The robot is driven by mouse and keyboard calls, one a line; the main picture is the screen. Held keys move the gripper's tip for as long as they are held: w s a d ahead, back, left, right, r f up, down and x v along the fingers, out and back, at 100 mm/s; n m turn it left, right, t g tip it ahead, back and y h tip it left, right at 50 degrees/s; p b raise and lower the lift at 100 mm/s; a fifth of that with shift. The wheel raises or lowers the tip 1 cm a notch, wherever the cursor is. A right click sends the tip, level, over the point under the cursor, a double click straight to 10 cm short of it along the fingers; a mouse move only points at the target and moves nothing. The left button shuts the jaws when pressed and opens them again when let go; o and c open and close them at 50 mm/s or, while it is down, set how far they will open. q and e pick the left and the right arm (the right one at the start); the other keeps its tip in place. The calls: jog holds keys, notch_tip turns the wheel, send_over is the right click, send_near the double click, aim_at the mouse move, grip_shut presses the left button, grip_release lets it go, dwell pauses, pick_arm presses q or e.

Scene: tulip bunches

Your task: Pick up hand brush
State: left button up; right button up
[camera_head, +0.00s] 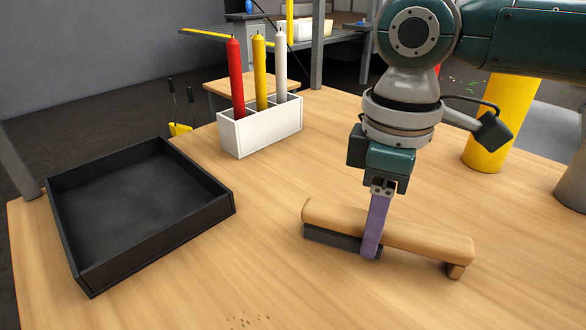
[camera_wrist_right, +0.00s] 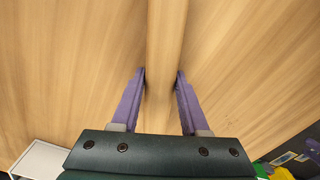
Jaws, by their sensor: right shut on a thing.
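The hand brush (camera_head: 425,238) has a light wooden handle and a dark bristle block (camera_head: 328,238) under its left part. It lies across the front middle of the wooden table in the head view. My right gripper (camera_head: 373,248) comes down over its middle with purple fingers, one in front of the handle. In the right wrist view the wooden handle (camera_wrist_right: 165,45) runs between the two purple fingers of the gripper (camera_wrist_right: 161,78), which is shut on it. I cannot tell whether the brush is clear of the table. My left gripper is not in view.
A black open tray (camera_head: 218,212) stands at the left. A white holder (camera_head: 240,143) with red, yellow and white candle-like sticks stands behind the brush. A yellow cylinder (camera_head: 500,125) and a grey one (camera_head: 573,190) stand at the right. Small brown crumbs (camera_head: 250,321) lie at the front.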

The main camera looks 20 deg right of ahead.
grip_shut()
notch_tip(320, 180, up, 20)
jog(key=p, duration=0.5)
